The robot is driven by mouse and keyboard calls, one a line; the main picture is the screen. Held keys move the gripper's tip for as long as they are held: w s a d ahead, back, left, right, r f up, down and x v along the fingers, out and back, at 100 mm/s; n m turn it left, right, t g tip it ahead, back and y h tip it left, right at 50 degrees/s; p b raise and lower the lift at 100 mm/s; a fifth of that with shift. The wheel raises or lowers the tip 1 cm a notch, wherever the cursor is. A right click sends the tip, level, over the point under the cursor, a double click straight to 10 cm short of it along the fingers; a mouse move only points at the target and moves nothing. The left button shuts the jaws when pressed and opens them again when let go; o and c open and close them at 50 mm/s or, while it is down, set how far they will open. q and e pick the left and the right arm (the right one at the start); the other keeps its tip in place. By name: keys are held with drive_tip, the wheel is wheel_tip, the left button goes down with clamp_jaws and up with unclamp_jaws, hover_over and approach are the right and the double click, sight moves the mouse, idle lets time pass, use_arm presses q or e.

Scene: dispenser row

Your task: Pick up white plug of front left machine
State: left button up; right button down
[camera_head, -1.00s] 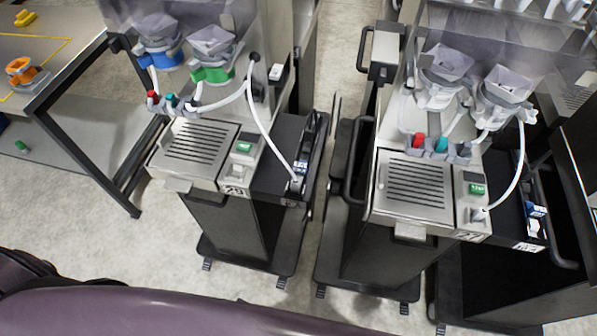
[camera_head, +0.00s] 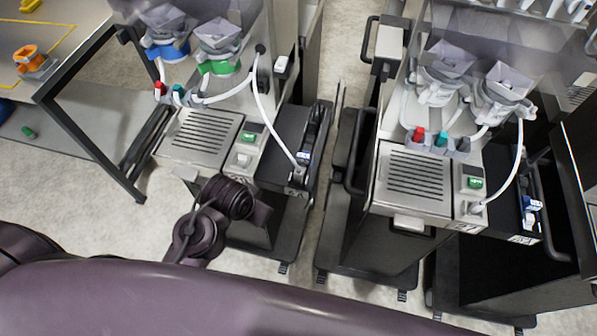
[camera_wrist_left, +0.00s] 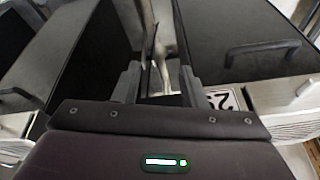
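The left machine (camera_head: 205,140) has a white hose (camera_head: 268,125) that curves down to its right side. The hose's lower end, seemingly the white plug (camera_head: 298,172), meets a small fitting on the dark side shelf. My left arm is in front of the machine's lower front in the head view; its gripper is not distinguishable there. My right gripper is not in view.
A second machine (camera_head: 415,175) stands to the right, beyond a narrow gap with black handles. A dark-framed table (camera_head: 75,110) stands at the left. In the wrist view, a number plate (camera_wrist_left: 226,100) is right of the fingers, and a black handle (camera_wrist_left: 262,48) lies beyond.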

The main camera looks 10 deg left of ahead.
use_arm(q)
drive_tip(key=w+d+r+m+t, duration=0.2)
drive_tip(key=w+d+r+m, duration=0.15)
drive_tip(key=r, duration=0.55)
drive_tip(key=w+d+r+m+t+h, duration=0.1)
drive_tip(key=w+d+r+m+h, duration=0.25)
drive_tip(key=d+m, duration=0.8)
drive_tip(key=w+d+r+m+t+h, duration=0.1)
drive_tip(key=w+d+r+m+h, duration=0.35)
drive_tip(key=m, duration=1.15)
drive_tip(key=m+g+y, duration=0.4)
drive_tip(key=m+g, duration=0.4)
drive_tip(key=m, duration=1.2)
approach(297, 171)
wheel_tip(297, 171, down, 2)
drive_tip(key=p+x, duration=0.2)
drive_tip(key=x, duration=0.1)
drive_tip(key=p+x, duration=0.2)
drive_tip(key=x, duration=0.1)
drive_tip(key=shift+s+d+f+p, duration=0.1)
drive_tip(key=shift+d+f+p, duration=0.15)
drive_tip(key=shift+d, duration=0.25)
drive_tip(key=shift+d+f, duration=0.15)
drive_tip(key=shift+f, duration=0.3)
clamp_jaws()
